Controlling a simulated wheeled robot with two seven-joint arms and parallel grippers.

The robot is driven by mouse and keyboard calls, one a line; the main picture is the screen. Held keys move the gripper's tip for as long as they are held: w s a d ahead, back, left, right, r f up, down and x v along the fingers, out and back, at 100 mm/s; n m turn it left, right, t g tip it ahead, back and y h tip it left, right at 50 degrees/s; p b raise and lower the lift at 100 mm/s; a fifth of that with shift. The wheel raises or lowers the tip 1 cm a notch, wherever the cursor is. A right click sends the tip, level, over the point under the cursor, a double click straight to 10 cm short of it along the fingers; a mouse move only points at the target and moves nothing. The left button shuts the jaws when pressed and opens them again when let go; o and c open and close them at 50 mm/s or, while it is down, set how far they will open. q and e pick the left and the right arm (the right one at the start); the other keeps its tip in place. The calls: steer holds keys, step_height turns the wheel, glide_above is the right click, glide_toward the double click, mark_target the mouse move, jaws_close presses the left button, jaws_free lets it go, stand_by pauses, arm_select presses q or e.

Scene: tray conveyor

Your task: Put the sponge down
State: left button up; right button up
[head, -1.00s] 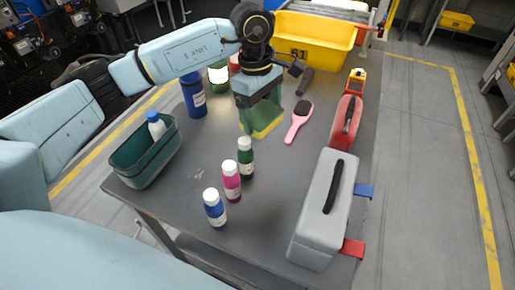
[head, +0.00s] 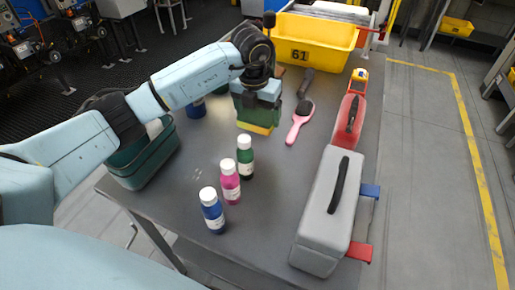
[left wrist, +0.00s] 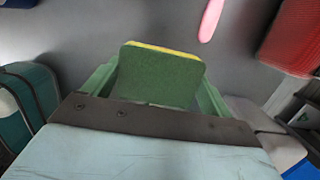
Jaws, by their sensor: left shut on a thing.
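The sponge, green with a yellow layer, is in my left gripper (head: 257,112). In the head view its yellow edge (head: 255,128) shows under the gripper, low over the grey table (head: 275,185). I cannot tell whether it touches the tabletop. In the left wrist view the green face of the sponge (left wrist: 160,75) stands between the two green fingers, with its yellow edge along the top. The gripper is shut on it. My right gripper is not in view.
A pink hairbrush (head: 300,122) lies just right of the gripper. Blue, magenta (head: 230,186) and green bottles stand nearer. A teal basket (head: 142,165) is left, partly behind my arm. A grey case (head: 325,215) and red box (head: 347,120) line the right edge. A yellow bin (head: 315,38) is behind.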

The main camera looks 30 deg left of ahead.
mark_target(258, 147)
arm_select(q)
step_height(258, 147, down, 10)
steer(key=shift+r, duration=0.15)
stand_by(0.3)
steer(key=shift+b, duration=0.3)
steer(key=o, duration=0.7)
